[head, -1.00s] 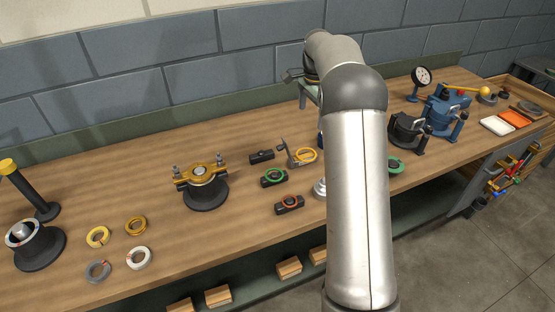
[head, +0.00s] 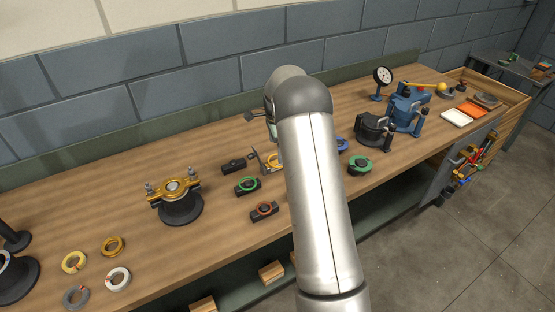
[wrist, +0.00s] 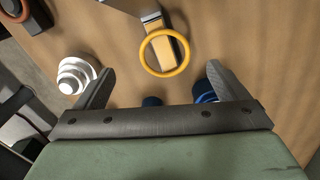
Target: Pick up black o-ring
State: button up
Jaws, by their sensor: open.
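No black o-ring can be made out for certain. A black block (head: 233,165) lies on the bench behind the green-ringed block in the head view; a black ring on it would be too dark and small to tell. My gripper (wrist: 160,69) is open and empty in the wrist view, its fingers spread wide. In the head view my arm hides the fingers.
A green-ringed block (head: 247,186) and red-ringed block (head: 264,211) lie nearby. A white stepped cone (wrist: 76,74) is beside my left finger and a blue part (wrist: 204,91) by the right. A clamped casing (head: 177,200) stands left, a dial gauge (head: 382,77) at the back right.

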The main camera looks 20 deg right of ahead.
jog(key=f, duration=0.1)
jog(key=f+p, duration=0.1)
jog(key=f, duration=0.1)
jog(key=f+p, duration=0.1)
jog(key=shift+w+d+f, duration=0.15)
jog(key=shift+w+d, duration=0.1)
jog(key=shift+d, duration=0.1)
jog(key=shift+f, duration=0.45)
jog(key=shift+f, duration=0.25)
jog(key=c, duration=1.1)
